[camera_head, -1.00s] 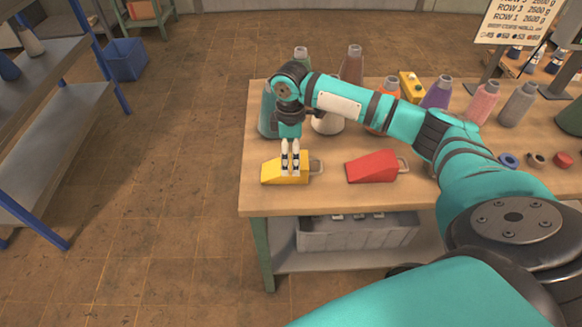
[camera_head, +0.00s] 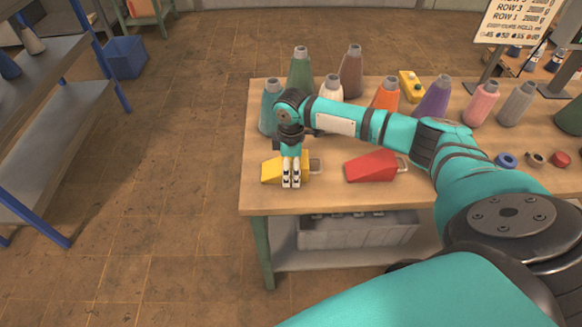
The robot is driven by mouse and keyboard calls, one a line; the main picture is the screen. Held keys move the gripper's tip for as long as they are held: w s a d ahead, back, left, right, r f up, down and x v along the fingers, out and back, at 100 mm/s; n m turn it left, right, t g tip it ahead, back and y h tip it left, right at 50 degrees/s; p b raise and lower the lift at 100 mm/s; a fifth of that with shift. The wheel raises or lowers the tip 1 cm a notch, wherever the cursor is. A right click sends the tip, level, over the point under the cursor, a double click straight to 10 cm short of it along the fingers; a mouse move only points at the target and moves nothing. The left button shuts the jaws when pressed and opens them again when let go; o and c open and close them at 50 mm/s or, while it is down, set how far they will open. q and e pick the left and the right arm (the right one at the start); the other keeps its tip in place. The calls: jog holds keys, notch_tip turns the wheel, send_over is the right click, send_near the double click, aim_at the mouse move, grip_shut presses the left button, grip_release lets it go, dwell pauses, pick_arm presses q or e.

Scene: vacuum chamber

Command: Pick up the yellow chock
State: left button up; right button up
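The yellow chock (camera_head: 271,171) lies near the front left corner of the wooden table. It is a wedge with its thin end to the left and a grey handle loop at its right end. My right gripper (camera_head: 291,182) points down at the chock and its fingers cover the chock's middle. The two fingers are close together, with their tips low near the tabletop at the chock's near side. I cannot tell whether they touch or grip it. My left gripper is not in view.
A red chock (camera_head: 371,167) lies to the right on the same table (camera_head: 340,199). Several coloured cones stand behind, including a teal one (camera_head: 268,112) and a green one (camera_head: 300,70). A grey crate (camera_head: 358,233) sits on the shelf below.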

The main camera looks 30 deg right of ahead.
jog(key=c, duration=1.1)
jog(key=shift+o, duration=0.2)
